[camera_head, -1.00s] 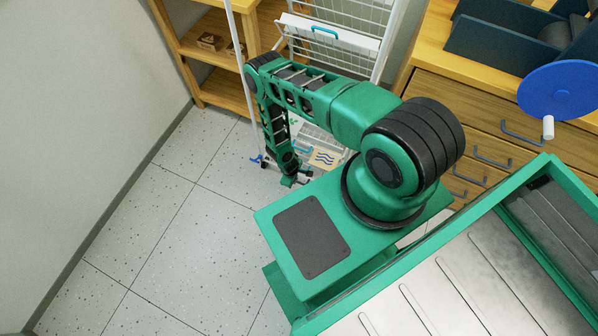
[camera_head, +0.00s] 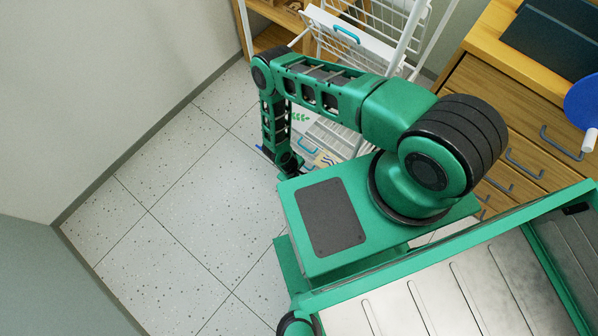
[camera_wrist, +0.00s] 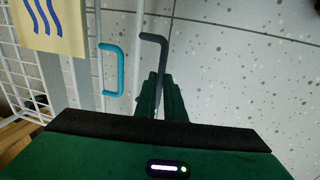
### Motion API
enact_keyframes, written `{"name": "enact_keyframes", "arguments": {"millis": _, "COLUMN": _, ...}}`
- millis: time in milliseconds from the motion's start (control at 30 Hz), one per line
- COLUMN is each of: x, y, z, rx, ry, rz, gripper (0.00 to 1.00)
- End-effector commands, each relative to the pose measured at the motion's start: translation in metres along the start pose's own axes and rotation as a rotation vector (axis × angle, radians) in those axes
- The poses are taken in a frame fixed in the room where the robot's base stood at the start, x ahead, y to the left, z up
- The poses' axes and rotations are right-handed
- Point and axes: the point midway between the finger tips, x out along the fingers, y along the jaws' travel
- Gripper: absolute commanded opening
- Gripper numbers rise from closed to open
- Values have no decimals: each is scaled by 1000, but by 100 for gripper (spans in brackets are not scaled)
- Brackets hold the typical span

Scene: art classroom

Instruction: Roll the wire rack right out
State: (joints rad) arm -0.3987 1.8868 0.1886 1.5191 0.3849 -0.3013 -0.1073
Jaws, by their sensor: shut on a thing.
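The white wire rack (camera_head: 347,52) stands beyond my arm in the head view, with a white front panel and teal handles. In the wrist view its white mesh (camera_wrist: 10,68) is at the left, with a teal handle (camera_wrist: 110,70) on its side. My gripper (camera_wrist: 160,93) is shut on a dark grey bent handle (camera_wrist: 154,40) beside the rack's white upright. In the head view my arm reaches down to the rack's near side, and my fingertips are hidden there.
A wooden drawer cabinet (camera_head: 490,92) stands close to the right of the rack. A wooden shelf (camera_head: 268,40) is behind it. A grey wall (camera_head: 100,80) bounds the left. Speckled floor (camera_head: 190,205) is clear at the left and front.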

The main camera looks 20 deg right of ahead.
Motion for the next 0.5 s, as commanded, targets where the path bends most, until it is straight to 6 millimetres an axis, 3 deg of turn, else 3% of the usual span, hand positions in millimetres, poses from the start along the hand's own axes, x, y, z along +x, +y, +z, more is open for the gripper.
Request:
{"name": "enact_keyframes", "arguments": {"millis": 433, "x": -2, "y": -9, "z": -1, "rx": 2, "ry": 2, "rz": -11, "gripper": 0}}
{"name": "enact_keyframes", "arguments": {"millis": 467, "x": -2, "y": -10, "z": -1, "rx": 2, "ry": 2, "rz": -12, "gripper": 16}}
{"name": "enact_keyframes", "arguments": {"millis": 500, "x": -2, "y": -10, "z": -1, "rx": 2, "ry": 2, "rz": -12, "gripper": 26}}
